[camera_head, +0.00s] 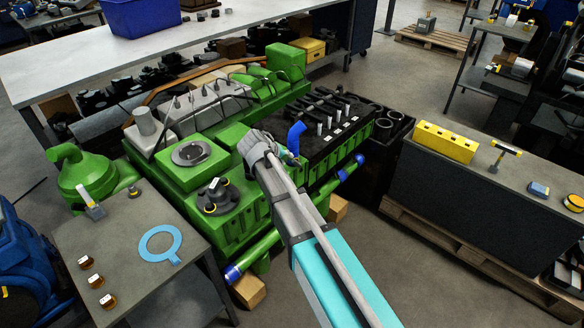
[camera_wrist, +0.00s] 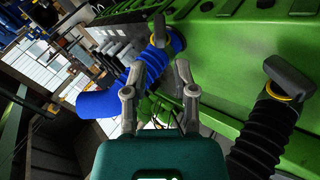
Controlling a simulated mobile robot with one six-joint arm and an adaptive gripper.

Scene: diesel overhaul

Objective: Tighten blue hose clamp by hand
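The blue hose (camera_wrist: 95,103) bends at the left of the wrist view and runs up to the green engine. Its clamp (camera_wrist: 158,30) has a grey T-shaped handle and a thin yellow ring where the hose meets the engine. My gripper (camera_wrist: 171,62) is partly open, with a narrow gap between its tips and nothing held. The left finger overlaps the blue hose, and the tips lie just below the clamp handle in the picture. Contact cannot be told. In the head view the blue hose (camera_head: 296,138) stands by the gripper; the clamp is not discernible there.
A black hose (camera_wrist: 262,130) with a similar grey-handled clamp (camera_wrist: 290,76) is to the right. The green engine (camera_head: 180,170) fills the middle. A dark bench (camera_head: 470,170) stands right, a small table (camera_head: 130,240) left. Open floor (camera_head: 400,75) lies behind.

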